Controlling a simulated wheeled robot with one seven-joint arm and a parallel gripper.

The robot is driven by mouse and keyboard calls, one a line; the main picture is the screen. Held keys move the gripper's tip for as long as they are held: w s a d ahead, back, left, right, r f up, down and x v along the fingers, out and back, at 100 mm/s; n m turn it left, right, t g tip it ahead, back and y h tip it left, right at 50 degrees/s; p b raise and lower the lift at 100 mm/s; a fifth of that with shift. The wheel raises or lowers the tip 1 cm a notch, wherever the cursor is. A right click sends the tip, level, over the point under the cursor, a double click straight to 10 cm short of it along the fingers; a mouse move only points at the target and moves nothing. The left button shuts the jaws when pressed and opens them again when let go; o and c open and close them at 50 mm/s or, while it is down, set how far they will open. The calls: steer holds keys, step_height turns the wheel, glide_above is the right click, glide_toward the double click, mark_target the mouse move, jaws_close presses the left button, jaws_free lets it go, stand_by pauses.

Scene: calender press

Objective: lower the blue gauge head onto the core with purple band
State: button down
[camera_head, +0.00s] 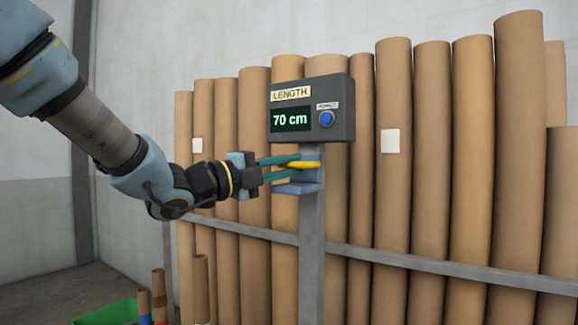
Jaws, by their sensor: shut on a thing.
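The blue gauge head (297,188) is a light blue block with a flat plate, on the grey upright post (312,235) below the display box. A yellow grip (306,165) sits just above the plate at the post. My gripper (296,165) comes from the left, its teal fingers shut on the yellow grip. The display (290,119) reads 70 cm. No core shows under the gauge head, and I cannot make out a purple band anywhere; the lower part of the post runs out of view.
Tall cardboard tubes (393,220) stand behind a grey rail (440,264). A blue button (326,118) is on the dark box. At lower left are a green container (105,313) and short cores (158,288), one with a red band. Open floor lies left.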

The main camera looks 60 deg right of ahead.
steer(key=shift+f, duration=0.1)
stand_by(0.8)
step_height(320, 180, down, 40)
steer(key=b, duration=4)
steer(key=shift+f, duration=0.45)
steer(key=c, duration=1.2)
jaws_free()
steer(key=shift+o, duration=0.4)
steer(key=shift+w+a, duration=0.15)
steer(key=shift+a, duration=0.1)
steer(key=p+v, duration=0.2)
steer(key=v, duration=0.8)
steer(key=shift+a, duration=0.15)
steer(key=shift+w+r, duration=0.15)
